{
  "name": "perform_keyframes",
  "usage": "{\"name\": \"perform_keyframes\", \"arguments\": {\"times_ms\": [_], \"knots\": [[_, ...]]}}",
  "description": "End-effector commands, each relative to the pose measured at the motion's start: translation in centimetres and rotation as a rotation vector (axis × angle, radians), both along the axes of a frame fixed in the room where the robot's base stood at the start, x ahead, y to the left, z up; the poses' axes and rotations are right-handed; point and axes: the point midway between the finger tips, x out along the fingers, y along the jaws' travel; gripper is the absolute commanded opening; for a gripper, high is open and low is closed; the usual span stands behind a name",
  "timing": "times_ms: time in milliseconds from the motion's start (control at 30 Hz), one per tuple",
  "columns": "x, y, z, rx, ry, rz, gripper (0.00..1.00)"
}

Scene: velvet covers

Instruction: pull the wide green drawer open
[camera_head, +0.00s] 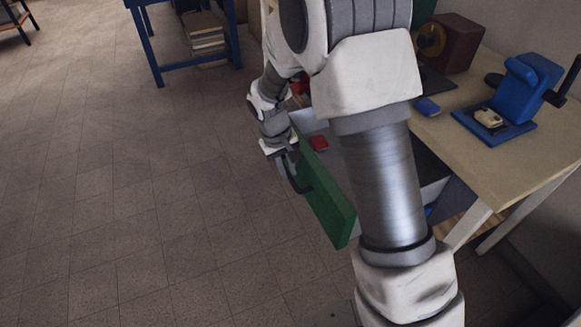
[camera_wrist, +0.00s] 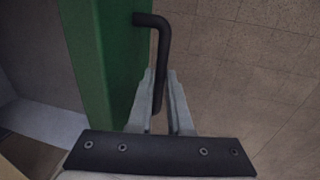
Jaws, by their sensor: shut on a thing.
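The wide green drawer (camera_head: 327,200) stands pulled out from under the bench in the head view, with its grey inside showing behind the green front. Its green front also shows in the wrist view (camera_wrist: 113,60). A dark bar handle (camera_wrist: 158,35) sticks out from the front. My gripper (camera_wrist: 161,95) has its two fingers on either side of the handle bar and is shut on it. In the head view my gripper (camera_head: 290,168) is at the outer face of the drawer front. My arm hides much of the drawer and part of the bench.
A red object (camera_head: 319,144) shows in the drawer. The bench top (camera_head: 462,134) carries a blue device (camera_head: 510,95), a small blue item (camera_head: 427,106) and a brown box (camera_head: 456,42). A blue-framed table (camera_head: 190,66) stands at the back. The tiled floor (camera_head: 130,200) left of the drawer is clear.

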Motion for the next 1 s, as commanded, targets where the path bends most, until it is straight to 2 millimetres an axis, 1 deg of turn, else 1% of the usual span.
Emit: {"name": "perform_keyframes", "arguments": {"times_ms": [167,200,333,600,733,867,1000], "knots": [[0.0,0.0,0.0,0.000,0.000,0.000,0.00],[0.0,0.0,0.0,0.000,0.000,0.000,0.24],[0.0,0.0,0.0,0.000,0.000,0.000,0.47],[0.0,0.0,0.0,0.000,-0.001,0.000,0.47],[0.0,0.1,0.9,0.001,-0.003,0.001,0.47],[-0.1,0.5,3.1,0.001,-0.004,0.001,0.47],[-0.3,1.1,6.6,0.002,-0.005,0.002,0.47]]}}
